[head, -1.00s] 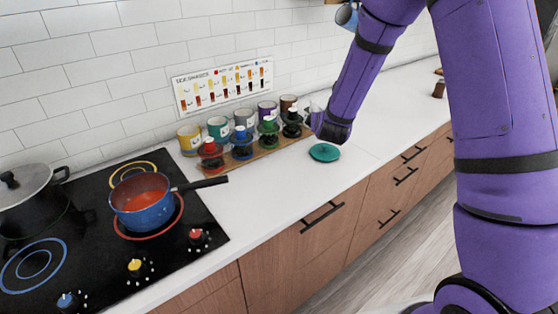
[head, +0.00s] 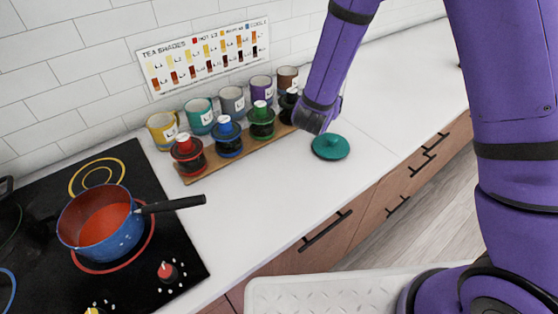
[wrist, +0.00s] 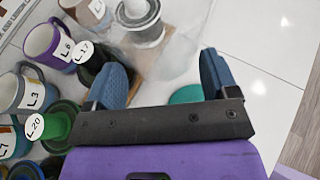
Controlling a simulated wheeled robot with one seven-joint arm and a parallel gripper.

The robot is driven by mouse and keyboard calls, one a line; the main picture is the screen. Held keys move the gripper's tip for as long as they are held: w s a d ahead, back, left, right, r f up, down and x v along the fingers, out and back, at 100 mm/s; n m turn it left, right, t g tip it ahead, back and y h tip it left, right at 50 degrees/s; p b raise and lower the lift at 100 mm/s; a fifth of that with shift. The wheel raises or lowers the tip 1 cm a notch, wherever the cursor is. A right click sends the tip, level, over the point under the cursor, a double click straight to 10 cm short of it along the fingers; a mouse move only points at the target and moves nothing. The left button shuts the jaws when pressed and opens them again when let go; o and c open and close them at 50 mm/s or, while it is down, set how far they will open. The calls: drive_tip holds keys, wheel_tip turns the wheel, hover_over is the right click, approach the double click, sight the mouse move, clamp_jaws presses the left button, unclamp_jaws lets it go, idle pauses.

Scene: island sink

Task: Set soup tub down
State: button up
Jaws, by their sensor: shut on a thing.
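The soup tub looks like a clear, see-through container. In the wrist view the tub (wrist: 165,68) shows faintly between the two blue finger pads of my gripper (wrist: 165,80), which is shut on it. In the head view my gripper (head: 316,116) is over the white counter at the right end of the cup row, just left of a round teal lid (head: 330,148). The tub and fingertips are mostly hidden there behind my wrist. I cannot tell whether the tub's base touches the counter.
A blue pot (head: 104,228) of red liquid stands on the black cooktop (head: 150,190). The counter (head: 255,205) in front of the board is clear.

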drive_tip(key=shift+m+g+h, duration=0.5)
drive_tip(key=shift+m+h, duration=0.4)
drive_tip(key=s+a+f, duration=0.1)
drive_tip(key=s+a, duration=0.3)
drive_tip(key=s, duration=0.4)
drive_tip(key=s+a+f, duration=0.2)
drive_tip(key=s+a, duration=0.3)
drive_tip(key=s, duration=0.3)
drive_tip(key=s+a+f, duration=0.2)
drive_tip(key=s+a, duration=0.3)
drive_tip(key=s, duration=0.3)
drive_tip(key=shift+s, duration=0.1)
drive_tip(key=shift+m+h, duration=0.3)
drive_tip(key=shift+m, duration=0.1)
drive_tip(key=s, duration=0.9)
drive_tip(key=shift+s+f, duration=0.2)
drive_tip(key=shift+f, duration=0.05)
hover_over(271, 187)
drive_tip(key=shift+s+f, duration=0.15)
drive_tip(key=shift+f, duration=2.35)
drive_tip(key=shift+f, duration=0.1)
drive_tip(key=o, duration=0.8)
